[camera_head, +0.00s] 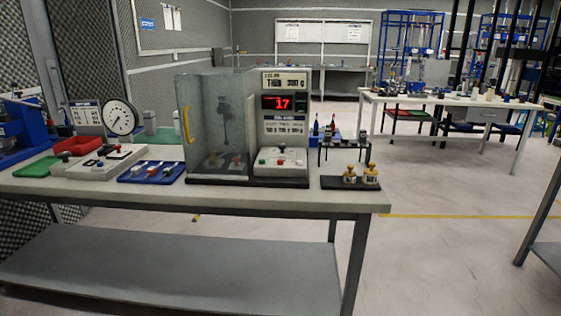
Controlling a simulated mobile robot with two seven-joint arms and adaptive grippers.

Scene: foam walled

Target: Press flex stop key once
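A grey test machine (284,120) with a red lit display (284,102) stands on the near bench. A separate white panel (98,160) at the left also carries small red and dark controls. The lettering is too small to tell which key is the flex stop key. Neither of my grippers is in view.
The near bench (300,203) has a lower shelf (150,268). A round dial gauge (119,117), a blue tray (151,172) and brass weights (371,175) stand on it. The floor (440,260) to its right is open, with another table (465,104) behind.

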